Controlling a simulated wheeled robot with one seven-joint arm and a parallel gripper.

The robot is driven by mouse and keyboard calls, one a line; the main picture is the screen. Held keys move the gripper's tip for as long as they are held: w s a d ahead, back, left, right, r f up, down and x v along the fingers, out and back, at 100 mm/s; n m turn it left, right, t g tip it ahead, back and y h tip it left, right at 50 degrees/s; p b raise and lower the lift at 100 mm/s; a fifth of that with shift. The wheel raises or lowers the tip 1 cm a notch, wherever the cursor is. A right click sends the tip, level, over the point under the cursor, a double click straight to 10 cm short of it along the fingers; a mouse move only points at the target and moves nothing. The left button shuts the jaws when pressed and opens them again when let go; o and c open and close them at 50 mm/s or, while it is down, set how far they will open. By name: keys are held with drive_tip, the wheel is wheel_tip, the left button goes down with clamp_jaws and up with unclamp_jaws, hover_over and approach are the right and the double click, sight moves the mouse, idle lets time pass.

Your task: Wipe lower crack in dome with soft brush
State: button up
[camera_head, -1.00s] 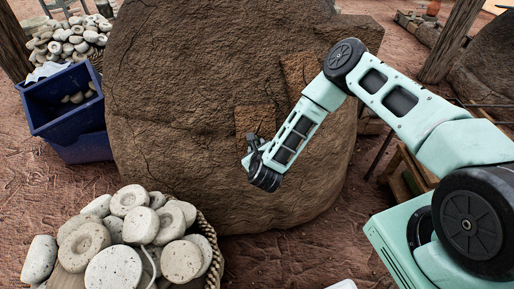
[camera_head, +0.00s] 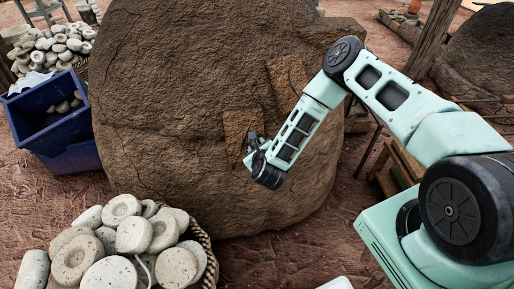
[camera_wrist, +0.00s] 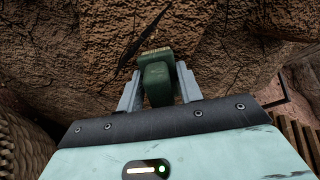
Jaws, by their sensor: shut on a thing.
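The large brown mud dome (camera_head: 190,110) fills the middle of the head view. Thin dark cracks run over its upper left face. My gripper (camera_head: 251,150) is in front of the dome's lower middle, by a lighter square patch (camera_head: 238,128). In the wrist view my gripper (camera_wrist: 158,90) is shut on a green brush (camera_wrist: 157,82), its pale bristle edge towards the dome (camera_wrist: 225,50). A dark slanting crack (camera_wrist: 143,42) lies in the surface just beyond and left of the brush tip. I cannot tell whether the bristles touch the dome.
A wicker basket (camera_head: 206,250) heaped with pale round stones (camera_head: 135,235) stands at the lower left. A blue bin (camera_head: 62,135) stands left of the dome. A wooden stand (camera_head: 400,165) is at the right, behind my arm. Reddish bare ground (camera_head: 310,235) lies below the dome.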

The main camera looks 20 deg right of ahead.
sight(244, 136)
drive_tip(key=shift+w+a+b, duration=0.2)
drive_tip(key=shift+w+a, duration=0.1)
drive_tip(key=shift+a, duration=0.6)
drive_tip(key=shift+w+a+b, duration=0.15)
drive_tip(key=shift+w+a, duration=0.1)
drive_tip(key=shift+a, duration=0.65)
drive_tip(key=shift+w+r+p, duration=0.25)
drive_tip(key=shift+r+p, duration=0.3)
drive_tip(key=shift+r, duration=0.15)
drive_tip(key=shift+s+d+p, duration=0.2)
drive_tip(key=shift+s+d, duration=0.05)
drive_tip(key=shift+d, duration=0.75)
drive_tip(key=shift+s+d+p, duration=0.15)
drive_tip(key=shift+s+d, duration=0.1)
drive_tip(key=shift+d, duration=0.7)
drive_tip(key=shift+w+r+p, duration=0.35)
drive_tip(key=shift+r, duration=0.2)
drive_tip(key=shift+w+a+b, duration=0.2)
drive_tip(key=shift+w+a, duration=0.05)
drive_tip(key=shift+a, duration=0.7)
drive_tip(key=shift+w+a+b, duration=0.15)
drive_tip(key=shift+w+a, duration=0.1)
drive_tip(key=shift+a, duration=0.7)
drive_tip(key=p+v, duration=0.3)
drive_tip(key=v, duration=0.3)
drive_tip(key=shift+p, duration=0.35)
